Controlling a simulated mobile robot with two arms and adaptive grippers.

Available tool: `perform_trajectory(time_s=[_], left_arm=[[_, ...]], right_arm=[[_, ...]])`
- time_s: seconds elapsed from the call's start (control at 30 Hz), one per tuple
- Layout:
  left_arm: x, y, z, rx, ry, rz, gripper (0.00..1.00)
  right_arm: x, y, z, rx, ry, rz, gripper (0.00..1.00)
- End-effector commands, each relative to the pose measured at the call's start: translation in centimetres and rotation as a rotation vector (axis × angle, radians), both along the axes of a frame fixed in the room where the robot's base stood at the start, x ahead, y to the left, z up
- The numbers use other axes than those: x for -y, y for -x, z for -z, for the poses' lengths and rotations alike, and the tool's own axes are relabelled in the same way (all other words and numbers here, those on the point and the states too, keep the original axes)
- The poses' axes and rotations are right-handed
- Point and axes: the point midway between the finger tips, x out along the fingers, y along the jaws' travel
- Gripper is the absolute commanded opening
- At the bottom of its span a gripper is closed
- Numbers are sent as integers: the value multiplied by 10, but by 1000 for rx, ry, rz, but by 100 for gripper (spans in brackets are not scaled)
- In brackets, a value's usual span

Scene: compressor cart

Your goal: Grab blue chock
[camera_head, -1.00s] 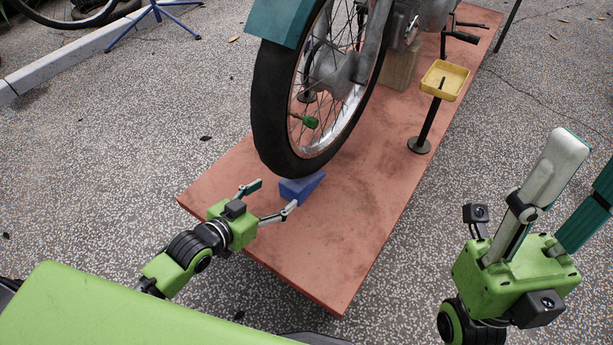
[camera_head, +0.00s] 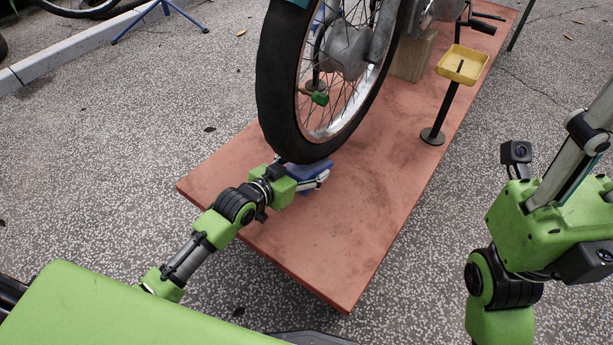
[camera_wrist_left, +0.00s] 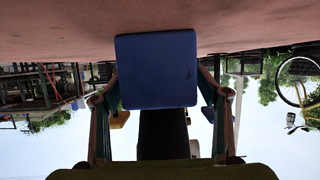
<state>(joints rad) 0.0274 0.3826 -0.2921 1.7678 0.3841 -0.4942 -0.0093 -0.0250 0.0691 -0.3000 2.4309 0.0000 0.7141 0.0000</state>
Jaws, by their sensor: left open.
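The blue chock (camera_head: 317,168) sits on the red-brown platform at the foot of the front tyre. In the left wrist view, which is upside down, the chock (camera_wrist_left: 156,70) is a plain blue face between my spread fingers. My left gripper (camera_head: 302,173) is open, low over the platform, with its fingers on either side of the chock; I cannot tell if they touch it. Part of the chock is hidden by the gripper and tyre. My right gripper (camera_head: 590,135) is at the right edge, away from the chock, its fingers apart and its tips cut off.
The motorcycle tyre (camera_head: 283,115) stands close above my left gripper. A yellow tray (camera_head: 463,64) on a black post stands on the platform (camera_head: 345,225) to the right. A wooden block (camera_head: 412,57) is farther back. The platform's near part is bare.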

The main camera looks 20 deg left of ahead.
Motion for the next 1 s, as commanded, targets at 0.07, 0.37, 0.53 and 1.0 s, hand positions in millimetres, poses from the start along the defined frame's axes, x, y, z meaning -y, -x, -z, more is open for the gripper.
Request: perform_trajectory(time_s=[0.07, 0.37, 0.53, 1.0], left_arm=[[2, -5, 3, 0, 0, 0, 68], [3, -6, 3, -1, 0, 0, 63], [3, -6, 2, -1, 0, 0, 19], [3, -7, 0, 3, 1, 0, 15]], right_arm=[[0, 1, 0, 13, 0, 0, 40], [0, 1, -3, 16, 1, 1, 40], [0, 1, -3, 16, 1, 1, 40], [0, 2, -5, 19, 0, 0, 40]])
